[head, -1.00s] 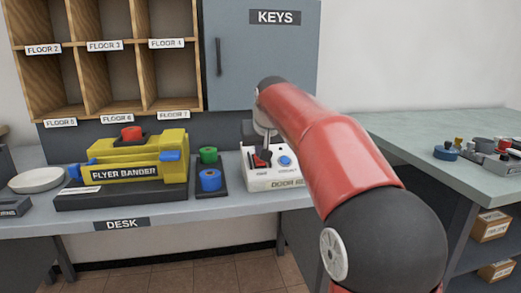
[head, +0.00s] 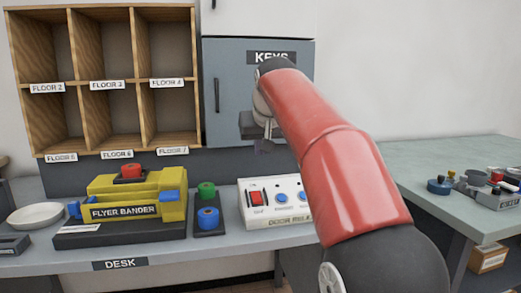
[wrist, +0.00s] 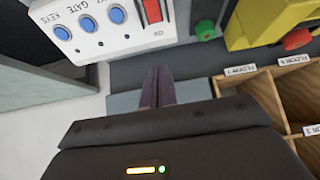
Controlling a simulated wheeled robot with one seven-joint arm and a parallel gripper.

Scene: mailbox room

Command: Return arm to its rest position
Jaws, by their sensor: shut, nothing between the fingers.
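My red arm reaches up from the lower right in the head view. My gripper (head: 263,147) is at its far end, in front of the grey key cabinet (head: 228,95) and above the desk. In the wrist view the two dark fingers (wrist: 157,88) are together with nothing between them. The gripper is apart from the white door release box (head: 285,212), which has a red switch and blue buttons. That box also shows in the wrist view (wrist: 125,30). Part of the box's right side is hidden behind my arm.
A yellow flyer bander (head: 128,207), a stand with green and blue knobs (head: 206,222) and a white plate (head: 36,216) are on the desk. Wooden pigeonholes (head: 105,84) hang above. A side table (head: 440,155) at the right carries several small items.

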